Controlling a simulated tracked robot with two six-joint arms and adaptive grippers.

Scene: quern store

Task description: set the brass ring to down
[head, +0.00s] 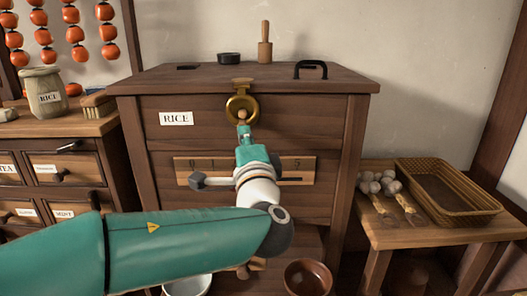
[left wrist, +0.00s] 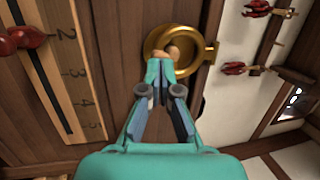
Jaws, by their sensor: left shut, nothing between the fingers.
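The brass ring (head: 229,106) hangs from a brass plate (head: 242,84) at the top front edge of the wooden rice chest (head: 205,135). It lies low against the chest front, around a small wooden peg. In the left wrist view the ring (left wrist: 151,42) is at the top centre, with its hinge to the right. My left gripper (head: 243,128) is shut and empty. Its fingertips (left wrist: 161,68) are at the lower part of the ring and cover some of it; I cannot tell whether they touch it. My right gripper is not in view.
A numbered panel (head: 222,164) with a slot and grey knob (head: 197,181) lies below the ring. A side table with a basket (head: 458,205) stands at right.

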